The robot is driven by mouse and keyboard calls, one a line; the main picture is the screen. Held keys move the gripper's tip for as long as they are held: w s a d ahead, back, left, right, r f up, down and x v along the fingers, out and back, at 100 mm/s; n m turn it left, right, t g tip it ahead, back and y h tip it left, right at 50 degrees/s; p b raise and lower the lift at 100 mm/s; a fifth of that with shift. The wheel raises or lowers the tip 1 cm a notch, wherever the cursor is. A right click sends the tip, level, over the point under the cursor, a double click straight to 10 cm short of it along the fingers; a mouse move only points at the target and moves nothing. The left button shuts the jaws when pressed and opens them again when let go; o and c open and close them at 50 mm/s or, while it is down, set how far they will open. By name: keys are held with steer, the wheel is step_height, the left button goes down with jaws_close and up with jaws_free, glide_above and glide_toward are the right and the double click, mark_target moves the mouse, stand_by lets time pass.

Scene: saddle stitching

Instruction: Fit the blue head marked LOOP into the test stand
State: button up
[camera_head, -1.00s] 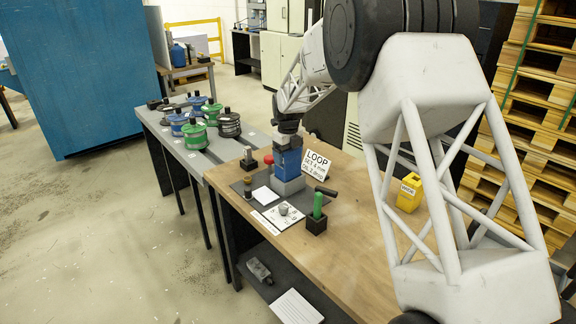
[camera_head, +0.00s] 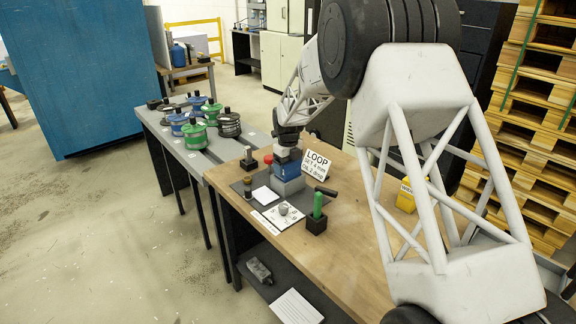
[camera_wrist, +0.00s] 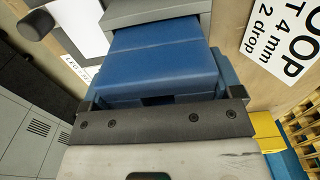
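The blue head (camera_head: 286,171) sits at the grey test stand (camera_head: 288,187) on the wooden bench, directly below my wrist. In the wrist view the blue head (camera_wrist: 165,60) fills the middle, with a grey block at its far edge. My gripper (camera_wrist: 166,97) has one dark finger close against each side of the blue head. My gripper also shows in the head view (camera_head: 287,152), small and above the head. I cannot see a LOOP mark on the head itself or whether it is fully seated.
A LOOP sign (camera_head: 317,166) stands right beside the stand. A green-handled tool (camera_head: 317,206) stands in a black holder in front. A red knob (camera_head: 268,159) and white card (camera_head: 265,195) are left. A yellow box (camera_head: 405,197) stands right.

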steer(key=shift+o, duration=1.1)
steer(key=shift+r, duration=0.1)
step_height(320, 180, up, 12)
steer(key=shift+d+r, duration=0.1)
stand_by(0.6)
